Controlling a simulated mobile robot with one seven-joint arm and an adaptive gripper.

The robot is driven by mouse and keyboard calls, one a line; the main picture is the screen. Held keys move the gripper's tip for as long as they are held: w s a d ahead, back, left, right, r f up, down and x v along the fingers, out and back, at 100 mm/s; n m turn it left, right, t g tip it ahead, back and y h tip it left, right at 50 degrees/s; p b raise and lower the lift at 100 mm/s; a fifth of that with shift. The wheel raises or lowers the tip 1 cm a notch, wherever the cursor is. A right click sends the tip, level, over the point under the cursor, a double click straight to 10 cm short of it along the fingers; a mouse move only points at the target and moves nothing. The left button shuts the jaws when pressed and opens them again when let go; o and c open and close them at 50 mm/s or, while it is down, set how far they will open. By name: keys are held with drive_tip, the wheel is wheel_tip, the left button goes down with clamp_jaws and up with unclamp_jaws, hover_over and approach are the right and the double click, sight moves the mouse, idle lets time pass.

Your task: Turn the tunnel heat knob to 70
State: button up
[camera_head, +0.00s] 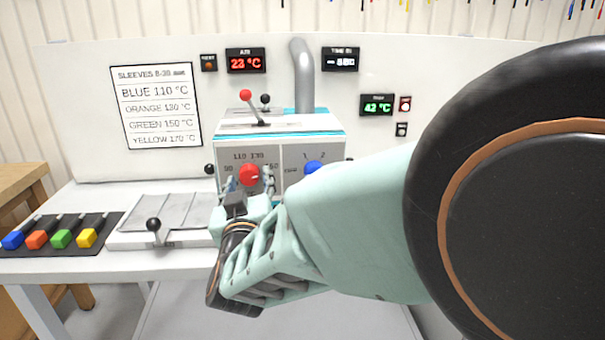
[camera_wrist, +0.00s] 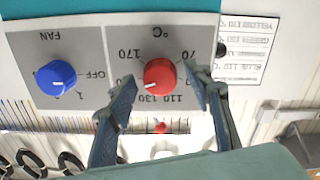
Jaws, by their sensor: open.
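The red heat knob (camera_head: 249,174) sits on the grey front panel of the tunnel heater (camera_head: 283,146). In the wrist view, which is upside down, the red knob (camera_wrist: 159,76) has 70 at its upper right, 170 at its upper left and 110 and 130 below. Its white mark sits at the knob's lower left, on the 130-to-150 side; the 150 label is hidden. My gripper (camera_head: 249,182) is open in front of the panel. In the wrist view my gripper's fingers (camera_wrist: 161,95) stand either side of the knob, with visible gaps.
A lever with a red ball (camera_head: 246,95) stands on top of the heater. Coloured-handled tools (camera_head: 62,239) lie at left. Displays read 23 °C (camera_head: 246,61) and 42 °C (camera_head: 377,105).

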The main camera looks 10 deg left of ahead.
drive_tip(key=c, duration=1.2)
drive_tip(key=shift+o, duration=0.2)
